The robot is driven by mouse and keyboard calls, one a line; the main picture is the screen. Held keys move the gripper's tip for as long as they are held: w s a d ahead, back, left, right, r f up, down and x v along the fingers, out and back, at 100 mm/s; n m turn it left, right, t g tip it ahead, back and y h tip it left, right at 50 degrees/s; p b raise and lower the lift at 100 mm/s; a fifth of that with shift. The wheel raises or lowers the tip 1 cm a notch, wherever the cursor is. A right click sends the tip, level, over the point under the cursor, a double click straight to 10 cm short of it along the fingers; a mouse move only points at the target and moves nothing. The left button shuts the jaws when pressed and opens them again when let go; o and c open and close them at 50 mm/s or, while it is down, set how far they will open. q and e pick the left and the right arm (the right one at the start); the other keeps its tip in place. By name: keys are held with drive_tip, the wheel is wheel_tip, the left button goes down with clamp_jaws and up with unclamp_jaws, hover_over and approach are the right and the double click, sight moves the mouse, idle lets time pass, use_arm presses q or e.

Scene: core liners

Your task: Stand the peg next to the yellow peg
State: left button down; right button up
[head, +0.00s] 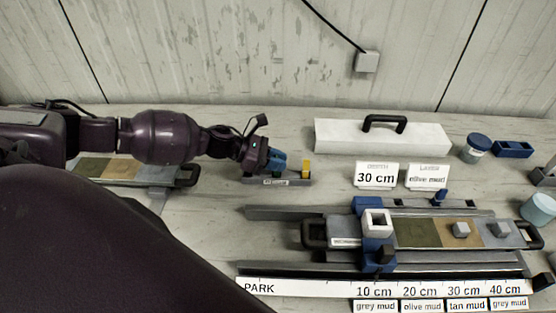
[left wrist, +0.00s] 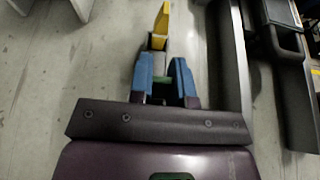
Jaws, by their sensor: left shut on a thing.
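The yellow peg (head: 305,167) stands upright at the right part of a small grey rack (head: 296,182) on the bench. In the left wrist view the yellow peg (left wrist: 160,22) is just beyond my fingertips. My left gripper (head: 276,160) is low over the rack, immediately left of the yellow peg. Its blue fingers (left wrist: 163,72) are shut on a peg, of which only a small green part (left wrist: 165,82) shows between them. The fingers hide the rest, so I cannot tell whether its foot is in the rack. My right gripper is not in view.
A white box (head: 340,136) with a black handle stands behind, with "30 cm" (head: 376,176) and "olive mud" (head: 427,177) cards before it. A core tray (head: 345,242) with a blue-ended slider and a long ruler (head: 310,287) fill the front right. Bare bench lies between rack and tray.

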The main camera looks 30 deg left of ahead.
use_arm(q)
drive_tip(key=shift+f, duration=0.35)
drive_tip(key=c, duration=1)
unclamp_jaws()
drive_tip(key=shift+b+v, duration=0.65)
drive_tip(key=shift+v, duration=4.75)
